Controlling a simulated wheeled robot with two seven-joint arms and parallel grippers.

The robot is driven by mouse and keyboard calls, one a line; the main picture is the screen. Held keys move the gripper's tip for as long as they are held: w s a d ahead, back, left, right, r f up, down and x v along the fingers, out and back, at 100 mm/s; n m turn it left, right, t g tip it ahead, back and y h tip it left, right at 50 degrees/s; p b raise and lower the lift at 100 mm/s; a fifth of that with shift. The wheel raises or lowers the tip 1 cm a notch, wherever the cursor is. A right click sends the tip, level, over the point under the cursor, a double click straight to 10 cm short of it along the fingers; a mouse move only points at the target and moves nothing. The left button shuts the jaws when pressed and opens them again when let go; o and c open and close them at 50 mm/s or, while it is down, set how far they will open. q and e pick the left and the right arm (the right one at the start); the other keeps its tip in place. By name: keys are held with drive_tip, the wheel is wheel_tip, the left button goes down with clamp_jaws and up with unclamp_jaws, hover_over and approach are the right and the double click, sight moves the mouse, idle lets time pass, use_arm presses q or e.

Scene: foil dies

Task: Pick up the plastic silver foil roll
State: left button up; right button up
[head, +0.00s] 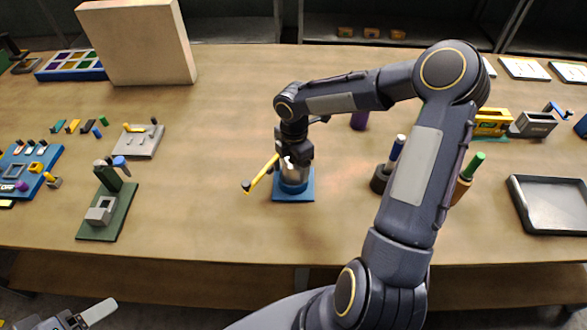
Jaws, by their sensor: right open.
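A silver cylinder (293,174), which looks like the foil roll, stands upright on a blue base (293,194) in the middle of the table. My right gripper (291,160) points down from above at the cylinder's top. It is open, and its fingers partly hide the top, so I cannot tell whether they touch it. A yellow rod with a dark end (260,175) sticks out to the left beside the gripper. My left gripper (88,316) shows only partly at the bottom left, below the table's front edge. Its opening cannot be made out.
A dark green stand (110,210) and a grey block with pegs (140,141) are at left. A large beige box (138,45) stands at back left. A dark tray (553,205) lies at far right.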

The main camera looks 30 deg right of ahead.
drive_tip(key=shift+f, duration=0.95)
drive_tip(key=c, duration=1.2)
drive_tip(key=shift+r, duration=0.1)
